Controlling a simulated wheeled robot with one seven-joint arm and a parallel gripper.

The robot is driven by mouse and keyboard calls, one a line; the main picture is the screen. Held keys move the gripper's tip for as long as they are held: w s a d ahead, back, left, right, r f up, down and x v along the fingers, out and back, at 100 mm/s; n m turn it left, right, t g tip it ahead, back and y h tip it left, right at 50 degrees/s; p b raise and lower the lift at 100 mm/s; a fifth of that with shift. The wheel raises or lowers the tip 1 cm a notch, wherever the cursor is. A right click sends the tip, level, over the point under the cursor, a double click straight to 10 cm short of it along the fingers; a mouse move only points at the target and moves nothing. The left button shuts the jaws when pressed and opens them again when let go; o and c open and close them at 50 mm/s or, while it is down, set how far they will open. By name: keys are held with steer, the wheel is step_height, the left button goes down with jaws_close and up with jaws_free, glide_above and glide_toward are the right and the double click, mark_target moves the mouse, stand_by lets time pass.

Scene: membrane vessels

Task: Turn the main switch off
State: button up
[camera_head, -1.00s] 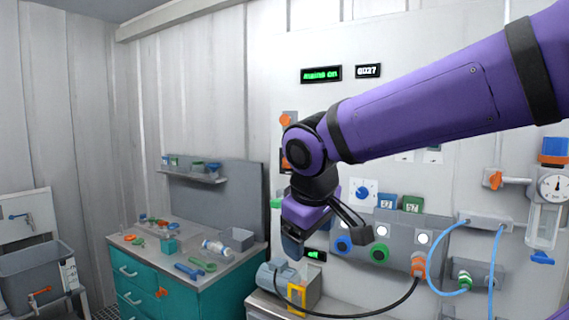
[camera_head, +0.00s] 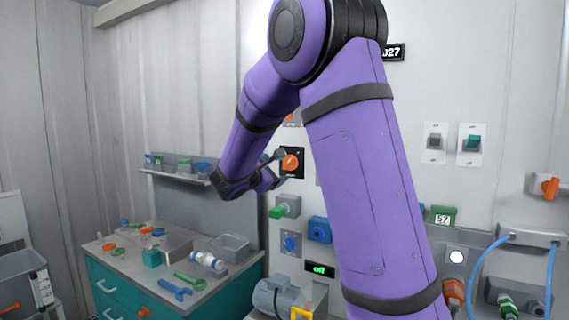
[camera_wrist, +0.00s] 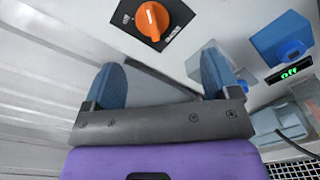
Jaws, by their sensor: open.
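The main switch (camera_head: 291,162) is an orange rotary knob on a black plate on the wall. In the wrist view the switch (camera_wrist: 152,20) sits at the top, past the fingertips, its handle pointing roughly up and down the picture. My gripper (camera_head: 281,168) is just left of the switch in the head view, pointing toward the wall. In the wrist view my gripper (camera_wrist: 162,62) is open, with two blue fingertips apart and nothing between them. The gap to the knob is hard to judge. The "mains on" display is hidden behind my arm.
A green-lit "off" display (camera_head: 320,269) sits lower on the wall. A green-knobbed grey box (camera_head: 287,206) and a blue box (camera_head: 319,229) are below the switch. A teal workbench (camera_head: 140,290) with tools stands left, under a shelf (camera_head: 180,172).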

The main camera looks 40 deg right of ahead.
mark_target(287, 163)
steer(key=shift+n, duration=0.3)
steer(key=x, duration=0.5)
steer(key=w+x, duration=0.1)
steer(key=x, duration=0.5)
steer(key=shift+w+r, duration=0.15)
steer(key=shift+w, duration=0.05)
steer(key=c, duration=0.9)
